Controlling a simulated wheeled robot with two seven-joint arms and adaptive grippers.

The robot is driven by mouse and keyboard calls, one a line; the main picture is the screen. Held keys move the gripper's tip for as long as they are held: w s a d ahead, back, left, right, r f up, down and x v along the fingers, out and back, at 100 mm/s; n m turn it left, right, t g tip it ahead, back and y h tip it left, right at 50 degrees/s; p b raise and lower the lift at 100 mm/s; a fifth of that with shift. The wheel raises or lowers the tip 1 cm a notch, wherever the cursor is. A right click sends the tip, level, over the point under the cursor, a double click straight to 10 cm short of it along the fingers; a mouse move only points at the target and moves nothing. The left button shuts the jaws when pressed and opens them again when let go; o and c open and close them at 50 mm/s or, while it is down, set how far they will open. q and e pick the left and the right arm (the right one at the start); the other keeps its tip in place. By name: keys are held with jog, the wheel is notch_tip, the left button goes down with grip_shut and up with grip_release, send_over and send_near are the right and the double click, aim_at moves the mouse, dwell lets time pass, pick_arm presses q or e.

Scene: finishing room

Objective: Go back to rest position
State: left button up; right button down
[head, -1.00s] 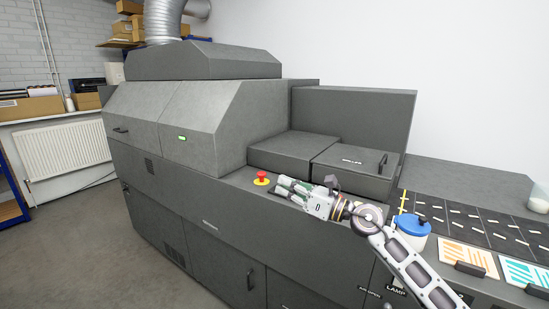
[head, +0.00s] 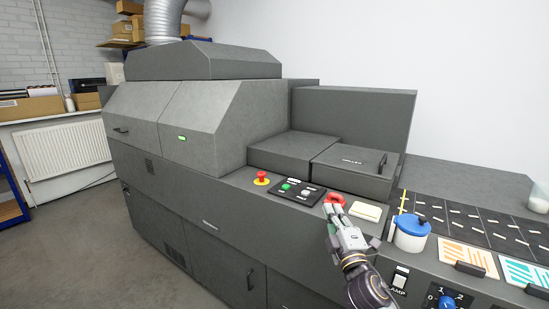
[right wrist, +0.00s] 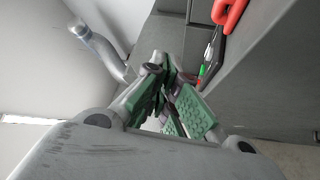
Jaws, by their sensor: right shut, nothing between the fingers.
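My right gripper (head: 333,212) is at the front edge of the grey machine's ledge in the head view, its fingers pointing up and away. It is shut and empty. In the right wrist view its green-padded fingers (right wrist: 172,98) are together. A red handled thing (head: 334,198) lies on the ledge just beyond the fingertips; whether they touch it I cannot tell. It also shows at the top right of the right wrist view (right wrist: 230,14). My left gripper is not in view.
The grey machine (head: 225,215) fills the middle. On its ledge are a red emergency button (head: 262,177), a control panel (head: 297,190) with a green button, and a cream pad (head: 366,211). A white pot with a blue lid (head: 411,233) stands to the right. Floor at left is clear.

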jog(key=s+d+f+m+g+h, duration=0.2)
jog(key=s+d+f+m+g, duration=0.3)
jog(key=f, duration=0.5)
jog(key=s+d+f+m+g+h, duration=0.2)
jog(key=s+f+m+g+h, duration=0.15)
jog(key=s+f+m, duration=0.45)
jog(key=s+a+f+m+g+y, duration=0.25)
jog(key=s+f+g, duration=0.65)
jog(key=s+f, duration=0.75)
jog(key=s+d+f+g, duration=0.1)
jog(key=d+f, duration=0.1)
jog(key=f, duration=1.2)
jog(key=s+d+f, duration=0.1)
jog(key=s+f, duration=0.1)
jog(key=f, duration=1.2)
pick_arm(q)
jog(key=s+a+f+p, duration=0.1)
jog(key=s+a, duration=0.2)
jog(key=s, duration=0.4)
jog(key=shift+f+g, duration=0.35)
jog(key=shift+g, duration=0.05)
pick_arm(e)
jog(key=s+d+f, duration=0.4)
jog(key=s+f, duration=0.6)
jog(key=s+d+f+g, duration=0.1)
jog(key=s+d+f, duration=0.3)
jog(key=s+f, duration=0.6)
jog(key=shift+s+d+n, duration=0.2)
jog(key=shift+s+n, duration=0.15)
jog(key=shift+n, duration=0.1)
